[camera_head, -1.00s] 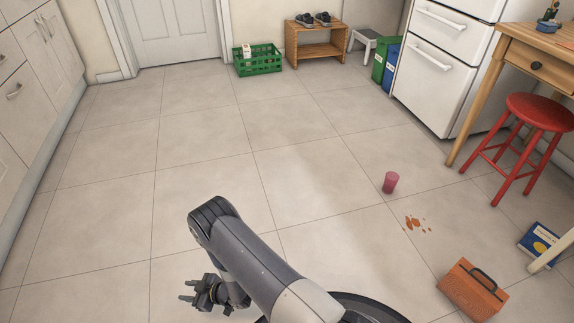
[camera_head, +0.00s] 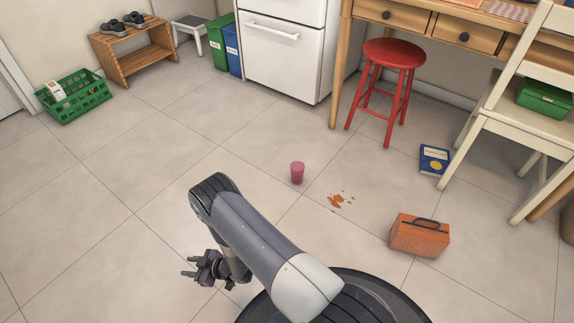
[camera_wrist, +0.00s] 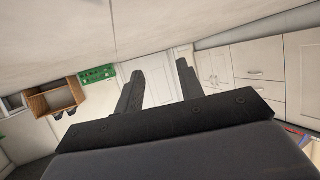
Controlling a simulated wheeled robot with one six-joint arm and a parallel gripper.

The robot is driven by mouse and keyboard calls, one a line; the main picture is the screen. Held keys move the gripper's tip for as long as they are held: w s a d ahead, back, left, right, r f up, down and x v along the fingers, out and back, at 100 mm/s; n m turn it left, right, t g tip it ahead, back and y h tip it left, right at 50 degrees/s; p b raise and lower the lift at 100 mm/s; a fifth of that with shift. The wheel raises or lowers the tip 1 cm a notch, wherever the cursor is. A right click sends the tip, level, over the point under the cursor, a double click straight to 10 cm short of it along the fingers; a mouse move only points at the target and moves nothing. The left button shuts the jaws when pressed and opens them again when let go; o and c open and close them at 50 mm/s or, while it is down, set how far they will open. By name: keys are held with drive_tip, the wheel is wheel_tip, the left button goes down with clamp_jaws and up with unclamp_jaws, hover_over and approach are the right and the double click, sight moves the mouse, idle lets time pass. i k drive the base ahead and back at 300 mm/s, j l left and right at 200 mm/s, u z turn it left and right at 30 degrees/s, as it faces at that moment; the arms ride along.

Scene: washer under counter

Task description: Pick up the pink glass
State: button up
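The pink glass (camera_head: 297,172) stands upright on the tiled floor, near the middle of the head view. My gripper (camera_head: 188,267) is at the lower left of that view, well to the left of the glass and apart from it. In the wrist view, the two fingers of my gripper (camera_wrist: 157,82) are spread with nothing between them. The glass does not show in the wrist view.
An orange-brown spill (camera_head: 341,201) lies just right of the glass. An orange toolbox (camera_head: 419,236), a blue book (camera_head: 434,160) and a red stool (camera_head: 392,62) are further right. A green crate (camera_head: 75,97) is at left.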

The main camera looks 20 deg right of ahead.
sight(297, 167)
drive_tip(key=i+z, duration=0.15)
drive_tip(key=z, duration=0.25)
drive_tip(key=i+z, duration=0.15)
drive_tip(key=z, duration=0.3)
drive_tip(key=i+j+z, duration=0.1)
drive_tip(key=z, duration=0.3)
drive_tip(key=i+j+z, duration=0.1)
drive_tip(key=z, duration=0.35)
drive_tip(key=i+j+z, duration=0.1)
drive_tip(key=i+j, duration=0.3)
drive_tip(key=j, duration=0.15)
